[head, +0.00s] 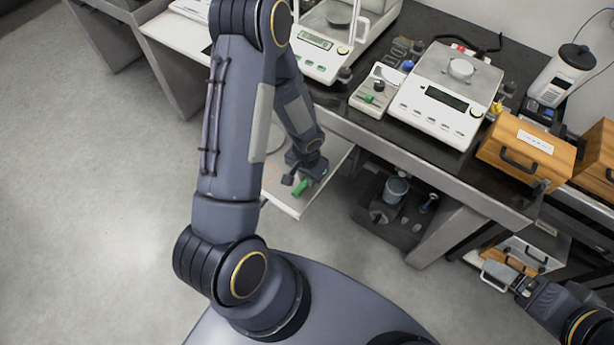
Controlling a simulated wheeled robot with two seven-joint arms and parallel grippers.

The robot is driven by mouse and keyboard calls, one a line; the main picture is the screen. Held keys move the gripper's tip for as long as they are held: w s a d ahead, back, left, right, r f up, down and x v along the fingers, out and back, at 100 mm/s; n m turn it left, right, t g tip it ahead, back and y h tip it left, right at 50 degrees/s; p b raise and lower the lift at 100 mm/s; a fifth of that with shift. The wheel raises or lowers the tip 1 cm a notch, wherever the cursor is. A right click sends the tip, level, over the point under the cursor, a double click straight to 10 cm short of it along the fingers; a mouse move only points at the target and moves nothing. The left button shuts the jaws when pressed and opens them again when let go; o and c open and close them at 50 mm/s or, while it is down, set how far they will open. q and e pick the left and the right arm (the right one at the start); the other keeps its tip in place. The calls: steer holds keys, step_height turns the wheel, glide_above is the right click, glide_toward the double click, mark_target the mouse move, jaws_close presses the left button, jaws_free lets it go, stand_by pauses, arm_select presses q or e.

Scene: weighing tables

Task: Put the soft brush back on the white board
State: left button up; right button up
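The white board (332,172) sticks out from under the table's front edge, low and left of centre. A small green object (302,187), perhaps the soft brush's handle, shows at the fingers of my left gripper (304,178). The gripper hangs over the board and covers most of the object, so its bristles and any contact with the board are hidden. The fingers look spread, but I cannot tell whether they grip the green piece. My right gripper (524,286) is at the lower right, beside a pale handle-like loop (499,277); its fingers are too small to read.
The floor at left is clear.

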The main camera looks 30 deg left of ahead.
arm_select(q)
steer(key=o, duration=0.4)
steer(key=shift+r, duration=0.1)
steer(key=shift+r+p, duration=0.3)
steer(key=shift+p, duration=0.1)
step_height(320, 180, up, 11)
step_height(320, 180, up, 12)
steer(key=n+t+h, duration=0.1)
steer(key=n+t, duration=0.1)
glide_above(306, 180)
steer(key=s, duration=0.5)
steer(key=s+d+r+t+h, duration=0.1)
steer(key=s+r, duration=0.1)
steer(key=s, duration=0.1)
steer(key=s+d+r+t+h, duration=0.1)
steer(key=s+d+r, duration=0.1)
steer(key=s+r, duration=0.1)
steer(key=s+d+r+t, duration=0.1)
steer(key=s+r, duration=0.1)
steer(key=s, duration=0.2)
steer(key=shift+s+d+r+h, duration=0.15)
steer(key=shift+d+r+h, duration=0.1)
steer(key=shift+h, duration=0.15)
